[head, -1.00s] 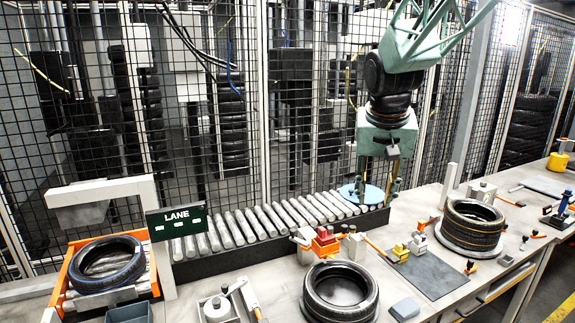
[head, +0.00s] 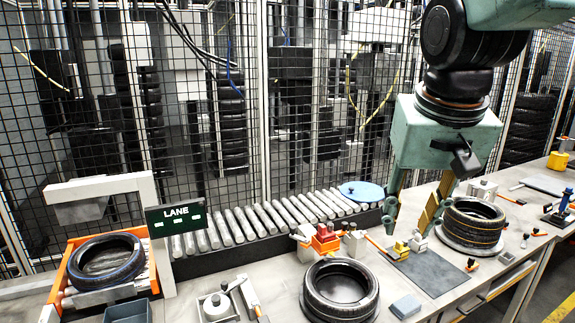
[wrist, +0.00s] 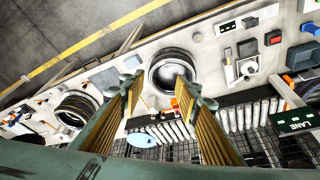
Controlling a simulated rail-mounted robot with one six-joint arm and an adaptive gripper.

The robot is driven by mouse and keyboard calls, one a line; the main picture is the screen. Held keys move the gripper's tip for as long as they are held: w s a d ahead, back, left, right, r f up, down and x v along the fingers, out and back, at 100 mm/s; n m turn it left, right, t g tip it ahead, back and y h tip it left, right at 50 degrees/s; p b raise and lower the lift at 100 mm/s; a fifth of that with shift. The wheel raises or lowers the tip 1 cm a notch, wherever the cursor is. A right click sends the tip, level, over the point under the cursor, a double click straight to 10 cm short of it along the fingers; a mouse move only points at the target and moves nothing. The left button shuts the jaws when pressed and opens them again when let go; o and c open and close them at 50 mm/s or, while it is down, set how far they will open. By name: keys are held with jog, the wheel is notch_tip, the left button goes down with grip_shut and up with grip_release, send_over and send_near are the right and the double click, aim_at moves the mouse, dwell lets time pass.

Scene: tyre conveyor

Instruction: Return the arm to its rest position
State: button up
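My gripper (head: 412,212) hangs above the bench at the right of the head view, between the blue disc and the tyre stack. Its fingers are apart, with nothing between them. In the wrist view my gripper (wrist: 152,98) also shows two spread fingers with ribbed tan pads and an empty gap. The arm's rest position is not marked in any view.
A blue disc (head: 361,191) lies on the roller conveyor (head: 250,223). A wire fence (head: 300,120) stands behind.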

jog(key=s+f, duration=0.2)
jog(key=s, duration=0.9)
jog(key=s+a+f+n+b, duration=0.1)
jog(key=s+f, duration=0.1)
jog(key=s, duration=1)
jog(key=shift+a+f+y, duration=0.25)
jog(key=shift+f+y, duration=0.05)
jog(key=shift+f, duration=0.1)
